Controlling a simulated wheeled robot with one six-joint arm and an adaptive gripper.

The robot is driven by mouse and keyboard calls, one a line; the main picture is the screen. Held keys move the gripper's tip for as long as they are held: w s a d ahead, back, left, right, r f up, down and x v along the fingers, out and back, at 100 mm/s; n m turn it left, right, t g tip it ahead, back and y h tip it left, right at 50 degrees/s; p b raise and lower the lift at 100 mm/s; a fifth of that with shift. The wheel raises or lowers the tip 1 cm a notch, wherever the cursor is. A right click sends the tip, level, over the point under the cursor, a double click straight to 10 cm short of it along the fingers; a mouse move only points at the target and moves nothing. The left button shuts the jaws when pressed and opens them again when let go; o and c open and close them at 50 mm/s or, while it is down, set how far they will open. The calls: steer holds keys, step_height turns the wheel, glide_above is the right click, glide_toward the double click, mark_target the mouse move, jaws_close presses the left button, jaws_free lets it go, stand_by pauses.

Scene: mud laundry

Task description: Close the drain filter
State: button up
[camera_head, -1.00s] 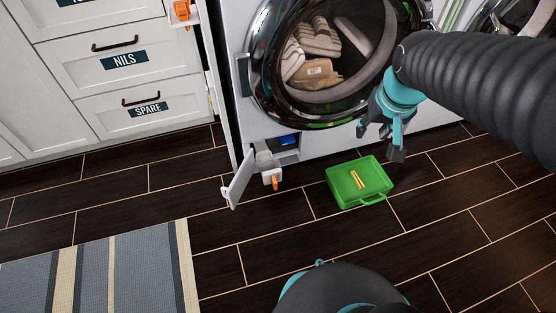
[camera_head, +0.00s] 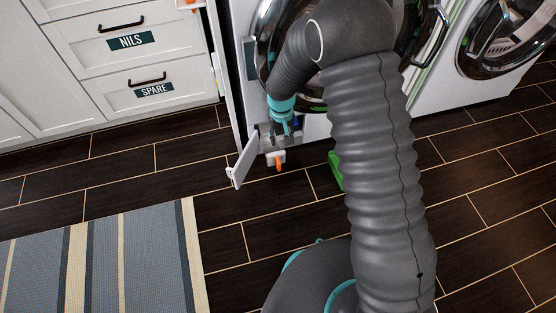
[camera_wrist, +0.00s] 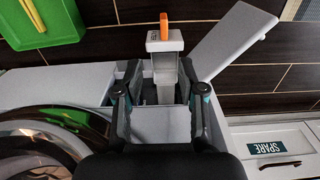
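The drain filter (camera_head: 275,157) is a pale grey part with an orange tip, standing out from the small opening low on the washer's front. In the wrist view the drain filter (camera_wrist: 165,45) lies ahead of my gripper, with its stem between the fingers. The white flap (camera_head: 243,161) hangs open to the left of it; it also shows in the wrist view (camera_wrist: 240,42), tilted. My gripper (camera_head: 282,124) is right above the opening, pointing down. In the wrist view my gripper (camera_wrist: 163,82) has its fingers apart; I cannot tell whether they touch the stem. The opening's inside is mostly hidden.
A green case (camera_head: 336,170) lies on the floor, mostly hidden behind my arm; it also shows in the wrist view (camera_wrist: 40,25). Drawers (camera_head: 140,90) stand left of the washer. A striped rug (camera_head: 110,260) lies front left. The floor at right is clear.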

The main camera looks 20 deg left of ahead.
mark_target(278, 161)
steer(key=f, duration=1.5)
steer(key=shift+s+a+f, duration=0.15)
steer(key=shift+a, duration=0.2)
jaws_close()
